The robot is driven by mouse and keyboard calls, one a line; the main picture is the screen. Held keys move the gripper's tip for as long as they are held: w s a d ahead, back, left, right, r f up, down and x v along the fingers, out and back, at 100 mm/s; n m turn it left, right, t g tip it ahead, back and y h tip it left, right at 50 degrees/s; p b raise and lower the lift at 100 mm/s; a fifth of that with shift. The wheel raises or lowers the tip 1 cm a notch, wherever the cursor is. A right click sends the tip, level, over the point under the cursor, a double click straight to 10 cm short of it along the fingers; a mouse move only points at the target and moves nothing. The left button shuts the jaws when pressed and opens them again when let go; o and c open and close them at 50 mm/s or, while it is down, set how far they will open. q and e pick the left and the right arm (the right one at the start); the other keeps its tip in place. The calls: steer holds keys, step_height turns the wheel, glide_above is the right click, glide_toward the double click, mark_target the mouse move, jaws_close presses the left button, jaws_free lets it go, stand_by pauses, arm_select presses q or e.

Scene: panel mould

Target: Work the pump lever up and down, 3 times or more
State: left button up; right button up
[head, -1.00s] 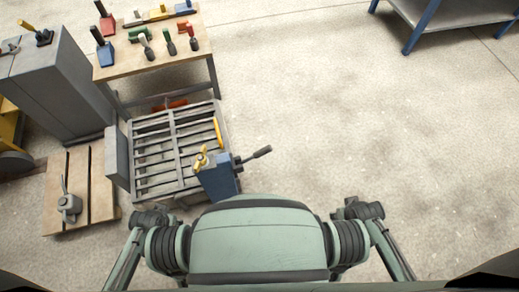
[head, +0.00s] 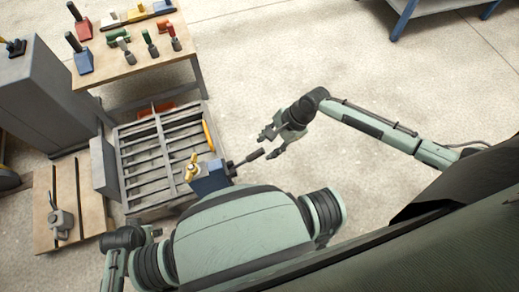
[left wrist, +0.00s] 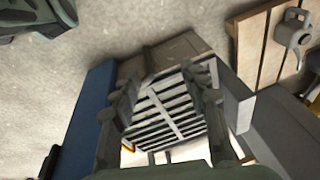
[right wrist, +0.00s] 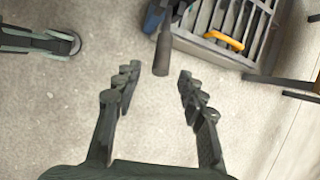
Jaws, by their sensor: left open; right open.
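The pump is a blue box (head: 211,179) at the front right corner of a grey slatted mould. Its dark lever (head: 247,159) sticks out to the right and ends in a thick grip. My right gripper (head: 274,143) is open and empty just beyond the lever's end, apart from it. In the right wrist view the lever grip (right wrist: 162,55) lies ahead of and between the open fingers (right wrist: 155,90). My left gripper (left wrist: 168,100) is open and empty, facing the slatted mould; in the head view it is hidden.
The slatted mould (head: 122,160) has a yellow handle (head: 208,136) on its right side. A wooden bench (head: 128,62) with several coloured tools stands behind it. A grey cabinet (head: 45,100) and a wooden pallet (head: 85,190) are at left. Floor to the right is clear.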

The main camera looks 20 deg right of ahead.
mark_target(264, 149)
arm_select(q)
steer(key=shift+w+d+r+b, duration=0.1)
steer(key=shift+w+r+b, duration=0.15)
steer(key=shift+r, duration=0.45)
steer(key=shift+w+d+r+b, duration=0.1)
steer(key=shift+w+r, duration=0.2)
steer(key=shift+r, duration=0.4)
arm_select(e)
steer(key=shift+x, duration=2.35)
steer(key=shift+c, duration=0.3)
arm_select(q)
steer(key=shift+a, duration=0.1)
arm_select(e)
jaws_close()
